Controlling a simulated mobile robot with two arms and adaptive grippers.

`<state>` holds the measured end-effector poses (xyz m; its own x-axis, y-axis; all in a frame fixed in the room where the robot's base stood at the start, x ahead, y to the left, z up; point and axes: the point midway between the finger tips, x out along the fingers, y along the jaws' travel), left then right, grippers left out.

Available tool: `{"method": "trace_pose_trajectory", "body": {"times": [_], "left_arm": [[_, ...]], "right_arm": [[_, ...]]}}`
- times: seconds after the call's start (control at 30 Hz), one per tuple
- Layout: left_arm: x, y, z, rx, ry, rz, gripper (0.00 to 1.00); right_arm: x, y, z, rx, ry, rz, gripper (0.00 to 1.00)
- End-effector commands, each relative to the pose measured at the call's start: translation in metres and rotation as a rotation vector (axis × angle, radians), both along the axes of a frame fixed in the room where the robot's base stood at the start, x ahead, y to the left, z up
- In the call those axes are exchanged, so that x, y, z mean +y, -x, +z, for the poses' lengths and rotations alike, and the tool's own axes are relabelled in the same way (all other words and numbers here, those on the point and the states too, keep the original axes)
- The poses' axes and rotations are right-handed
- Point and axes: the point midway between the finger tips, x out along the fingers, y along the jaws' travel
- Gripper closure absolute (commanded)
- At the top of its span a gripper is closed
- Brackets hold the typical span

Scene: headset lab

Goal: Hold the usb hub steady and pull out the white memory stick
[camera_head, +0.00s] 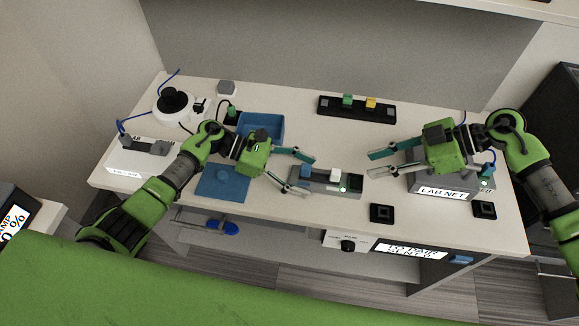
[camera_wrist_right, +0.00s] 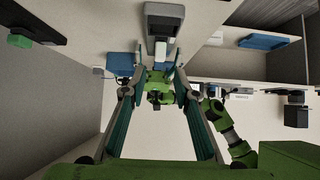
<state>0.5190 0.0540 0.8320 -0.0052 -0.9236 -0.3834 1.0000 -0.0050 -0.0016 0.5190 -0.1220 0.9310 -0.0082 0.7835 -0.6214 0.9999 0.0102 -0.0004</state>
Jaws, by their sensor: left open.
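The grey usb hub (camera_head: 322,187) lies on the table in the middle of the head view. A blue stick (camera_head: 308,173), the white memory stick (camera_head: 335,174) and a dark part with a green light (camera_head: 352,181) stand along it. My left gripper (camera_head: 308,176) is open, its fingers at either side of the hub's left end; contact cannot be told. My right gripper (camera_head: 368,164) is open and empty, its tips just right of the hub. In the right wrist view the hub's grey end (camera_wrist_right: 164,22) and the white memory stick (camera_wrist_right: 160,46) show beyond the fingers.
A blue tray (camera_head: 262,126) and a blue mat (camera_head: 222,184) lie to the left. A black strip with green and yellow pieces (camera_head: 357,108) is at the back. Small black squares (camera_head: 381,213) lie near the front edge.

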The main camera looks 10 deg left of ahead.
Motion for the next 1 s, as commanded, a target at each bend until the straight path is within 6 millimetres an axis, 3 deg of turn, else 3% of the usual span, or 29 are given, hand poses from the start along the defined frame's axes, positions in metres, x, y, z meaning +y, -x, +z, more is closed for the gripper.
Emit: {"method": "trace_pose_trajectory", "body": {"times": [0.37, 0.53, 0.57, 0.67, 0.83, 1.0], "left_arm": [[-0.006, 0.0, -0.002, 0.0, 0.0, -0.001, 0.35], [-0.006, 0.0, -0.002, 0.0, 0.0, -0.001, 0.77], [-0.006, 0.0, -0.002, 0.0, 0.0, -0.001, 0.81], [-0.005, 0.0, -0.002, 0.0, 0.0, -0.001, 0.81], [-0.005, 0.0, -0.002, 0.0, 0.0, -0.001, 0.81], [-0.005, 0.0, -0.002, 0.0, 0.0, -0.001, 0.81]], "right_arm": [[0.0, 0.0, 0.0, 0.0, 0.0, 0.0, 0.72], [0.0, 0.0, 0.0, 0.0, 0.0, 0.0, 0.72], [0.0, 0.0, 0.0, 0.0, 0.0, 0.0, 0.72], [0.0, 0.0, 0.0, -0.001, 0.0, 0.001, 0.65], [0.006, 0.001, 0.002, -0.055, 0.011, 0.065, 0.65], [0.024, 0.006, 0.005, -0.242, 0.052, 0.292, 0.65]]}}
